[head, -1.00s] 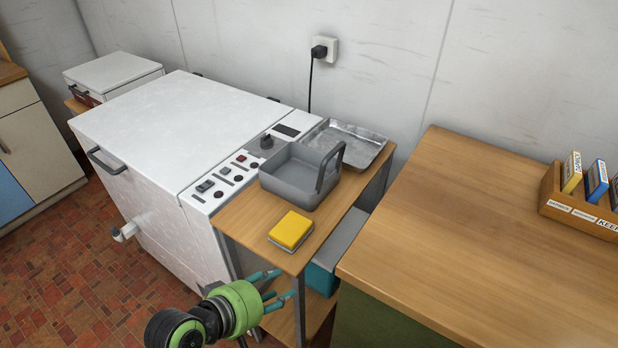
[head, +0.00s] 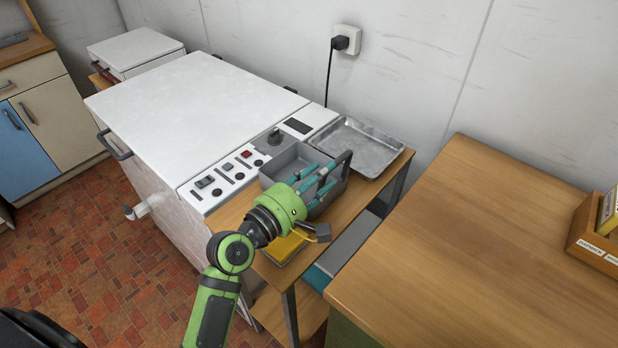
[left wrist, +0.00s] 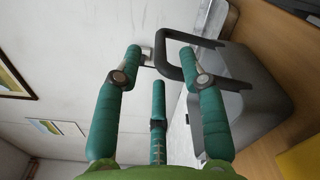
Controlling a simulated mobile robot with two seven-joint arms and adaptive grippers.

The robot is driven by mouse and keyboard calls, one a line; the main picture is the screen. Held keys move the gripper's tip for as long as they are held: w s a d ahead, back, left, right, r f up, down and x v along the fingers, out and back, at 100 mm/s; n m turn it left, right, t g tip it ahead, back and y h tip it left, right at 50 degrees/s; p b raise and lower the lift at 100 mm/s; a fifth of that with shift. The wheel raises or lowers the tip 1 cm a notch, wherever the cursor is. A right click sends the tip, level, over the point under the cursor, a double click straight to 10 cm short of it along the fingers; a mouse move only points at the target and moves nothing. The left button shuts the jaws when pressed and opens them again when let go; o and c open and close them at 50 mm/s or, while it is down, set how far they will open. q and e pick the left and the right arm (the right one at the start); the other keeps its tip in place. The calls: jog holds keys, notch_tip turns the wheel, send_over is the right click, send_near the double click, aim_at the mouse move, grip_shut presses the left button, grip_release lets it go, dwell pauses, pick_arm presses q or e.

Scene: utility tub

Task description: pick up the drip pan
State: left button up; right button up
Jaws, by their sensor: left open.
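A grey, deep, open pan with a dark arched handle, which fits the drip pan (head: 284,161), stands on the small wooden table beside the white machine. Its handle (head: 343,166) stands up at the pan's right side. My left gripper (head: 322,178) is open and empty over the near right part of the pan, fingers toward the handle. In the left wrist view the handle (left wrist: 163,67) shows beyond the open fingers (left wrist: 160,55), near the right-hand finger; I cannot tell whether they touch. The gripper hides part of the pan in the head view. My right gripper is not in view.
A shallow metal tray (head: 362,146) lies behind the pan. A yellow sponge-like block (head: 283,246) lies under my left wrist, partly hidden. The white machine (head: 200,110) borders the table at left. A larger wooden counter (head: 480,250) stands at right, mostly clear.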

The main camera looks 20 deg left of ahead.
aim_at(339, 158)
pick_arm(q)
jog(key=x, duration=0.5)
jog(key=shift+w+d+p, duration=0.15)
jog(key=shift+w+p, duration=0.15)
jog(key=shift+p, duration=0.05)
jog(key=shift+w+d, duration=0.15)
jog(key=shift+w, duration=0.15)
jog(key=shift+s, duration=0.1)
jog(key=c, duration=0.8)
grip_shut()
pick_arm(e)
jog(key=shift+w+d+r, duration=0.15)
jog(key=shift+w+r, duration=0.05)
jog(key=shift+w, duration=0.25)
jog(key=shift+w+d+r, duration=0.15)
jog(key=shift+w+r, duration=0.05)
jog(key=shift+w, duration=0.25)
